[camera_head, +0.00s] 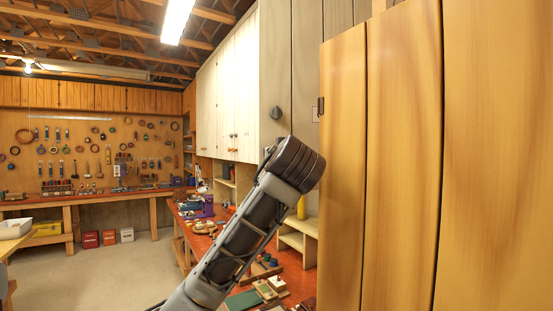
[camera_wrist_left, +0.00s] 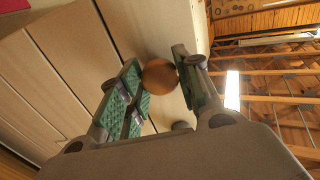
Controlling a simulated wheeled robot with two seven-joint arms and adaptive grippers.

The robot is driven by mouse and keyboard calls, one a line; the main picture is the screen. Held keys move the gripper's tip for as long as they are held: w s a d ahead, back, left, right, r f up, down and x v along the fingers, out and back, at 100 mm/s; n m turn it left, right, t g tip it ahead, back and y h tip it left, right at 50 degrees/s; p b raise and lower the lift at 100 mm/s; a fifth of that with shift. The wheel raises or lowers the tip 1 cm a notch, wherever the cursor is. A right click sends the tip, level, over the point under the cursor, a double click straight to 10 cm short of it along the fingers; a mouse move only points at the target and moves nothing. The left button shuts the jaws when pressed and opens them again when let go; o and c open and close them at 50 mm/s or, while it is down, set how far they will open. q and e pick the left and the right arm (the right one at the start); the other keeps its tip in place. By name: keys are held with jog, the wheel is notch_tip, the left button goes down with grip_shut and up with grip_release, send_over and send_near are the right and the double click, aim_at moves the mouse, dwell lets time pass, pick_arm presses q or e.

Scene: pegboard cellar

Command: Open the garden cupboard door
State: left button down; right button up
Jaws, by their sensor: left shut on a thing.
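The left wrist view shows my left gripper (camera_wrist_left: 157,60), its two green-padded fingers shut on a round brown wooden knob (camera_wrist_left: 158,77). Pale planks (camera_wrist_left: 70,45) lie beside and behind the knob. In the head view my left arm rises from the bottom centre, and its gripper and the held knob are hidden there. A large golden plank panel (camera_head: 400,150), seemingly a cupboard door, fills the right side, close to the arm's end. A small dark fitting sits on its left edge. I cannot tell for certain whether the held knob belongs to this panel. My right gripper is not in view.
A grey cupboard (camera_head: 290,60) with a dark knob (camera_head: 276,113) is left of the golden panel. White wall cupboards (camera_head: 230,90) continue beyond it. A red-topped workbench (camera_head: 205,222) with loose items runs below. The floor (camera_head: 100,275) at left is open.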

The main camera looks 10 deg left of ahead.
pick_arm(q)
jog(key=c, duration=1)
grip_release()
jog(key=shift+s, duration=0.1)
jog(key=v, duration=1.1)
jog(key=shift+s+d, duration=0.15)
jog(key=shift+s, duration=0.2)
jog(key=shift+c, duration=0.4)
